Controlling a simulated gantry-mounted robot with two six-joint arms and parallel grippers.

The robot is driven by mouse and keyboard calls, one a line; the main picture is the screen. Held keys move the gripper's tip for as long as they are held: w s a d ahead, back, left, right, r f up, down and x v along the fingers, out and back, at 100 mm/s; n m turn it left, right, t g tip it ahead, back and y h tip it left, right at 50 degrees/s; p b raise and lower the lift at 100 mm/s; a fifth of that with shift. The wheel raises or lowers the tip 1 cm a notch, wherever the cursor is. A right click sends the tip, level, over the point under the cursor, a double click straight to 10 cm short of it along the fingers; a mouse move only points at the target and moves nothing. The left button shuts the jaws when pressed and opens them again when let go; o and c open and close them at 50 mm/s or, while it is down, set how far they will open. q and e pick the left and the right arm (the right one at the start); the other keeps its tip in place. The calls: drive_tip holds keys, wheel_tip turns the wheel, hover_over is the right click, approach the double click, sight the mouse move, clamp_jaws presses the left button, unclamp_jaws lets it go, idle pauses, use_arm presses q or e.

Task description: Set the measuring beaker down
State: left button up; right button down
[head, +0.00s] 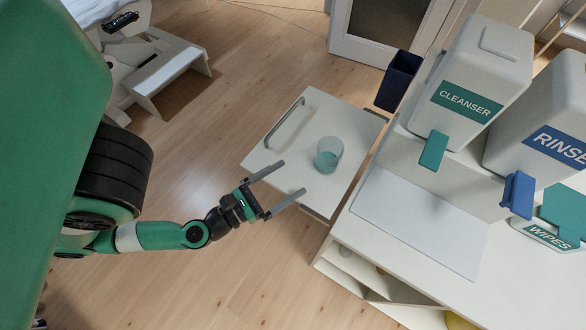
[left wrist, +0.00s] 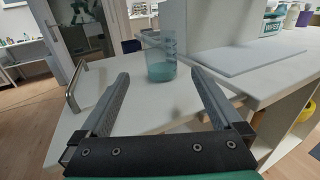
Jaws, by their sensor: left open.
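The measuring beaker (head: 328,155) is clear with a teal tint at its bottom. It stands upright on a white side shelf (head: 300,115) with a metal handle, beside the counter. In the left wrist view the beaker (left wrist: 160,62) stands beyond my fingertips, between their lines and apart from them. My left gripper (head: 294,178) is open and empty at the near edge of the shelf; its two fingers also show in the left wrist view (left wrist: 160,78). My right gripper is in neither view.
A cleanser dispenser (head: 475,80) and a rinse dispenser (head: 540,125) stand on the white counter right of the shelf. A white mat (head: 420,222) lies before them. A dark blue bin (head: 399,80) is at the shelf's back right. Shelf space around the beaker is clear.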

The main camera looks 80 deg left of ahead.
use_arm(q)
drive_tip(key=w+d+r+m+t+h, duration=0.35)
drive_tip(key=w+d+r+m, duration=0.2)
drive_tip(key=r+m, duration=0.3)
drive_tip(key=w+d+r+m+t+h, duration=0.3)
drive_tip(key=w+d+r+m+h, duration=0.15)
drive_tip(key=w+r+m, duration=0.35)
drive_tip(key=w+d+r+m+t+h, duration=0.3)
drive_tip(key=w+d+r+m+h, duration=0.15)
drive_tip(key=r+m, duration=0.45)
wheel_tip(320, 180, up, 26)
drive_tip(key=a+m+t+y, duration=0.2)
drive_tip(key=m, duration=1.5)
drive_tip(key=shift+w+f, duration=0.2)
drive_tip(key=shift+w, duration=0.25)
drive_tip(key=shift+r+y, duration=0.1)
drive_tip(key=shift+y, duration=0.25)
wheel_tip(320, 180, up, 41)
drive_tip(key=p, duration=4.1)
